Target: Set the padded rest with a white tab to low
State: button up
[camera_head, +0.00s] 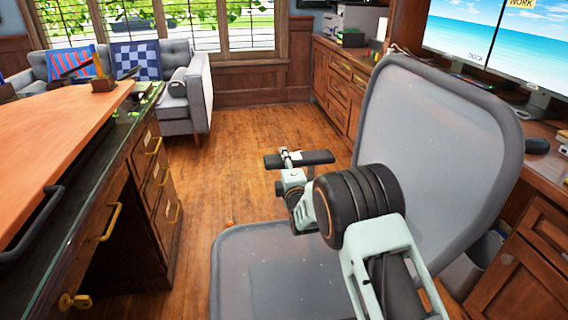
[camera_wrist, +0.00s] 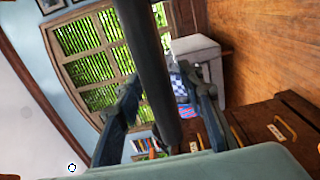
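A black padded rest (camera_head: 316,157) shows beside the grey office chair (camera_head: 440,130), level, in the head view. My gripper (camera_head: 287,163) is at its left part. In the wrist view a dark bar (camera_wrist: 148,45), which looks like the rest, runs between the fingers of my gripper (camera_wrist: 162,82). The fingers stand apart on either side of it, with narrow gaps visible. A small pale piece shows at the rest, but I cannot tell whether it is the white tab or part of my gripper. The rest's support is hidden.
A desk (camera_head: 60,145) with drawers stands at the left, and a wooden cabinet with monitors (camera_head: 490,35) at the right. A grey sofa (camera_head: 185,95) is at the back.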

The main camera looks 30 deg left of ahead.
jog(key=shift+w, duration=0.1)
jog(key=shift+c, duration=0.6)
grip_shut()
notch_tip(320, 180, down, 6)
jog(key=shift+f, duration=0.25)
jog(key=shift+c, duration=0.3)
grip_release()
jog(key=shift+f, duration=0.1)
jog(key=shift+o, duration=0.9)
